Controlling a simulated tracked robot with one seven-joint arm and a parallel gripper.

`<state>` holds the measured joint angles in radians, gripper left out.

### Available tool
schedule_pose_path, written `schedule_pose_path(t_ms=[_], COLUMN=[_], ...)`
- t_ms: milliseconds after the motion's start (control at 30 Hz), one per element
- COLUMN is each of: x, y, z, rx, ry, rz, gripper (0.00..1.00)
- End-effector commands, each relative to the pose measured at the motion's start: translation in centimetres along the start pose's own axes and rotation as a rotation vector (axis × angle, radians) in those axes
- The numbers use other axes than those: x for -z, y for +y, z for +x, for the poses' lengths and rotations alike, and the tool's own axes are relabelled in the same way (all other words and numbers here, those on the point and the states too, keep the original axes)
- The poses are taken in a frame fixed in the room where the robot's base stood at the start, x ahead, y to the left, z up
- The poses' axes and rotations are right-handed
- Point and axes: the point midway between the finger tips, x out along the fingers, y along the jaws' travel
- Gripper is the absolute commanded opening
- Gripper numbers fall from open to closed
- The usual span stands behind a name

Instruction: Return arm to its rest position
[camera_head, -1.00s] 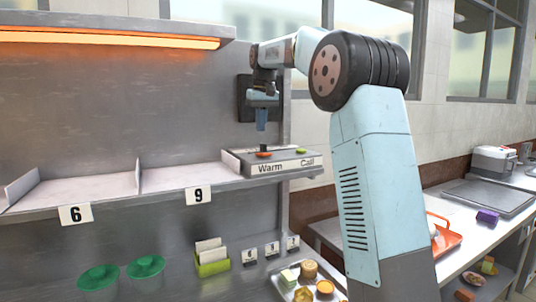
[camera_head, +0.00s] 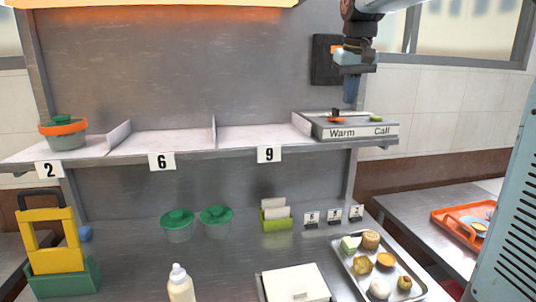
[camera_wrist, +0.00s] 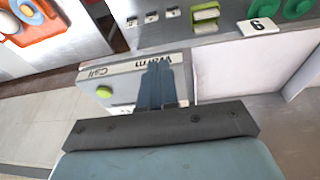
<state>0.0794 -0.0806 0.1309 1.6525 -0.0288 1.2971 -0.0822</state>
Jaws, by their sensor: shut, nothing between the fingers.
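My gripper (camera_head: 351,90) hangs pointing down above the grey Warm/Call box (camera_head: 378,130) at the right end of the shelf in the head view. Its fingers are together and hold nothing. In the wrist view my gripper (camera_wrist: 158,75) shows its closed fingers in front of the box's label. The box has an orange button (camera_head: 337,119) and a green button (camera_head: 376,118). The fingertips are near the orange button; I cannot tell whether they touch it. My arm rises out of the top right of the head view.
A shelf (camera_head: 180,142) carries tags 2, 6 and 9, with a lidded bowl (camera_head: 66,133) at left. Below are green-lidded pots (camera_head: 177,225), a metal food tray (camera_head: 362,285), a squeeze bottle (camera_head: 180,285) and a yellow stand (camera_head: 52,245). An orange tray (camera_head: 465,222) lies at right.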

Motion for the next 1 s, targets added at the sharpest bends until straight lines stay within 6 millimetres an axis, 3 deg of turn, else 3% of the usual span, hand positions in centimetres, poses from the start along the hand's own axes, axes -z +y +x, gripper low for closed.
schedule_pose_path(t_ms=[33,367,700,833,1000], x=[-1.8,-12.6,-23.8,-27.2,-29.8], y=[-0.2,-1.0,-1.6,-1.9,-2.1], z=[-0.2,1.1,5.1,6.9,8.6], rx=[-0.004,-0.017,-0.009,-0.001,0.006], ry=[0.012,0.088,0.169,0.194,0.215], rz=[0.005,0.054,0.109,0.126,0.141], gripper=[0.00,0.00,0.00,0.00,0.00])
